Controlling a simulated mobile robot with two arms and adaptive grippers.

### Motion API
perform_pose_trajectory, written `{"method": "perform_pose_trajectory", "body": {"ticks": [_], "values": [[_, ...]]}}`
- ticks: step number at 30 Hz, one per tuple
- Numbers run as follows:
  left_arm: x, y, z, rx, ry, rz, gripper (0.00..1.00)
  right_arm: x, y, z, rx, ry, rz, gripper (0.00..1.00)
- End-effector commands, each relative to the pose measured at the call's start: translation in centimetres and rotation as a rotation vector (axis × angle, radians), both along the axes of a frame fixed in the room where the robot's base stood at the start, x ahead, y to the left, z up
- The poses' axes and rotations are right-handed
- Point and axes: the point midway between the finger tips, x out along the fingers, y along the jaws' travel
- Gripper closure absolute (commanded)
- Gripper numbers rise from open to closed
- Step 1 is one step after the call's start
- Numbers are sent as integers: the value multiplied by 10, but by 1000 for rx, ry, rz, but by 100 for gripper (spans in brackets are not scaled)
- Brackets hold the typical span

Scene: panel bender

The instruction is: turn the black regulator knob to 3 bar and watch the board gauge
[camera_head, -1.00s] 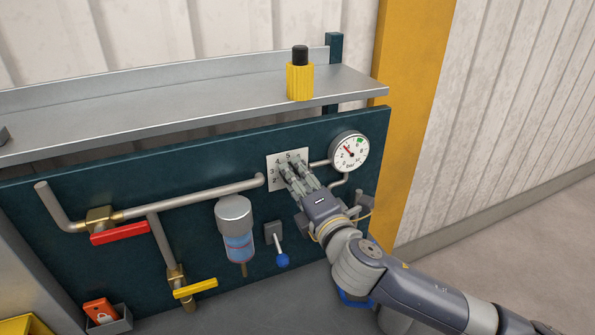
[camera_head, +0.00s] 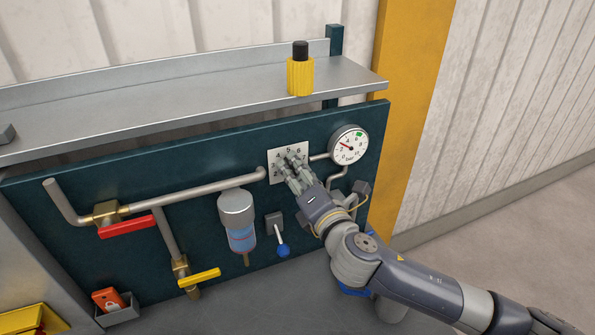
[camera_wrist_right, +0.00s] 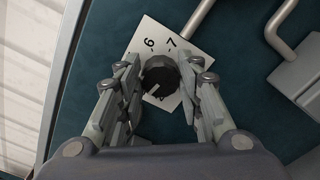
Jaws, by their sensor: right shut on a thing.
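The black regulator knob (camera_wrist_right: 161,76) sits on a white scale plate in the right wrist view, with a pale pointer line towards the lower left. The fingers of my right gripper (camera_wrist_right: 163,84) are shut on the knob from both sides. In the head view my right gripper (camera_head: 292,165) covers the knob, and the white scale plate (camera_head: 274,153) shows around the fingers. The board gauge (camera_head: 348,144) is right of the plate. Its red needle points left and slightly up, in the lower part of the scale; the exact value is too small to read. My left gripper is not in view.
A red lever (camera_head: 128,227), a yellow lever (camera_head: 200,277), a filter bowl (camera_head: 240,228) and a blue-ended lever (camera_head: 283,250) are left of my right arm. A shelf (camera_head: 190,85) above carries a yellow-and-black object (camera_head: 300,75).

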Motion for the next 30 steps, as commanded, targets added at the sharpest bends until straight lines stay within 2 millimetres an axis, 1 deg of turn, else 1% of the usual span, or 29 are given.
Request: {"method": "perform_pose_trajectory", "body": {"ticks": [3,4,5,6,7,16,20,23,30], "values": [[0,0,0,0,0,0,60,0,0,-1,-1,2,0,90],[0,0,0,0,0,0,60,0,0,-1,0,2,0,64],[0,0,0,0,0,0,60,0,0,-1,0,2,0,57],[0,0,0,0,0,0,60,0,0,-1,0,2,0,48],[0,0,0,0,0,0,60,0,0,-1,0,2,0,46],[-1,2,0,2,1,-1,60,0,0,0,1,1,-1,46],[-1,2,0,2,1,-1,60,-6,-2,-1,1,2,0,46],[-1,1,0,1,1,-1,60,-18,-7,-1,1,3,1,46],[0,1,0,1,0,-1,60,-61,-26,-1,1,3,0,46]]}}
